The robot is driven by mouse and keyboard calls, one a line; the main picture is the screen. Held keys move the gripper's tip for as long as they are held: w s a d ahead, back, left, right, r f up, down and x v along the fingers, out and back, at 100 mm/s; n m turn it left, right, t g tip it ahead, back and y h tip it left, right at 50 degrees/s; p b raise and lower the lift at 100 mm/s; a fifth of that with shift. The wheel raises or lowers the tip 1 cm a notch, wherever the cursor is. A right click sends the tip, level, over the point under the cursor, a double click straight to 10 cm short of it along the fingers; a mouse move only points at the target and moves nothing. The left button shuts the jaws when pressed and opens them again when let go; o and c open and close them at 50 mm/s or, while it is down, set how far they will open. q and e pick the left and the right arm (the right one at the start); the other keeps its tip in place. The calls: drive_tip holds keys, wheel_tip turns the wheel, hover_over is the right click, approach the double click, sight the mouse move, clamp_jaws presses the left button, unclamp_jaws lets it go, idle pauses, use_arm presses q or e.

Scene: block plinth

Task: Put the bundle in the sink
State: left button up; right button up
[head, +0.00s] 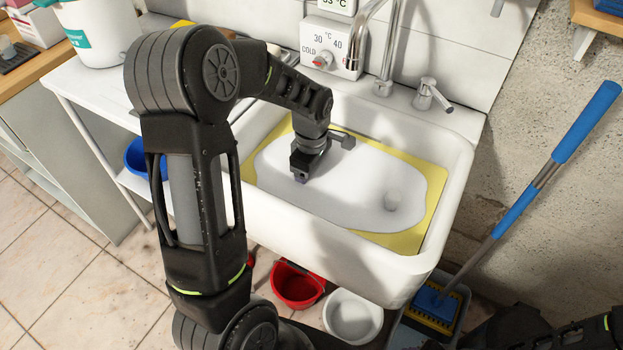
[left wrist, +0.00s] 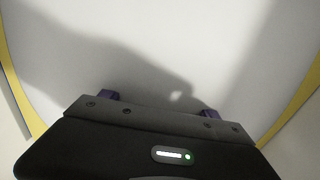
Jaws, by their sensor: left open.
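The white sink (head: 290,222) stands against the wall. A yellow sheet (head: 432,176) lies in it, with a large white area (head: 340,190) over its middle. I cannot make out a bundle in either view.
A tap (head: 385,60) and a small lever tap (head: 430,95) rise at the sink's back. A blue-handled mop (head: 545,180) leans at the right. A white side table (head: 85,85) is at the left.

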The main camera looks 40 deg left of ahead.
use_arm(q)
wheel_tip(320, 180, up, 12)
drive_tip(key=shift+r+p, duration=0.15)
drive_tip(key=shift+p, duration=0.2)
